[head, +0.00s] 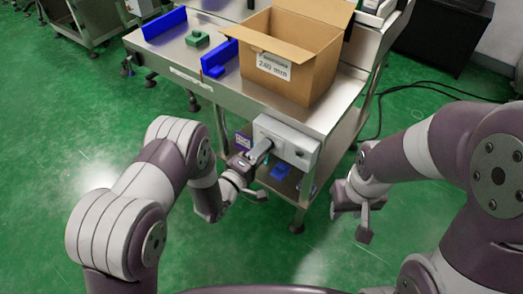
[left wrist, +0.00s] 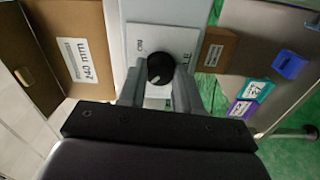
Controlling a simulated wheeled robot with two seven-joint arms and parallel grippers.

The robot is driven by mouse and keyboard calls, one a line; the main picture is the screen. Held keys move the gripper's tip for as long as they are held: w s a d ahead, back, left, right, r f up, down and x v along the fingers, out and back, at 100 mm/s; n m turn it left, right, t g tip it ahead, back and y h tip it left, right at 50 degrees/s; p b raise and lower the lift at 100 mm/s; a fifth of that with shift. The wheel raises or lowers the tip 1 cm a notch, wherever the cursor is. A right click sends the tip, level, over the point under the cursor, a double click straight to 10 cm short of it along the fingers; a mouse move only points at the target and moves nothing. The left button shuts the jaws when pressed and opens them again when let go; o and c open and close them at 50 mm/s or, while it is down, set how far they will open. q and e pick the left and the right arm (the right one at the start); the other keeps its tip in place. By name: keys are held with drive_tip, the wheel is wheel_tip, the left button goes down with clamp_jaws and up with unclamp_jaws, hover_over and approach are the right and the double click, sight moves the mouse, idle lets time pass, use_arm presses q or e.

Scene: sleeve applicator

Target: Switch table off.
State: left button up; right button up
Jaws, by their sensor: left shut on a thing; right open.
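The metal table (head: 225,92) stands ahead of me with a grey switch box (head: 291,144) on its front edge. In the left wrist view a black rotary knob (left wrist: 160,68) sits on the light switch panel (left wrist: 134,38), with a pale mark on its face. My left gripper (head: 262,152) is at the box, and in the left wrist view its fingers (left wrist: 160,88) are shut around the knob. The panel lettering is partly covered by the knob and fingers. My right gripper (head: 366,210) is open and empty, right of the table and apart from it.
An open cardboard box (head: 300,62) labelled 240 mm stands on the table, beside blue guides (head: 165,24) and a green block (head: 197,39). A blue bin (head: 280,171) is on the lower shelf. A black cable (head: 395,90) runs right.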

use_arm(q)
drive_tip(key=o, duration=1)
drive_tip(key=shift+o, duration=0.2)
drive_tip(key=shift+s, duration=0.1)
drive_tip(key=p+v, duration=0.2)
drive_tip(key=v, duration=1)
drive_tip(key=shift+s+a+p, duration=0.2)
drive_tip(key=shift+s+p, duration=0.05)
drive_tip(key=shift+p, duration=0.1)
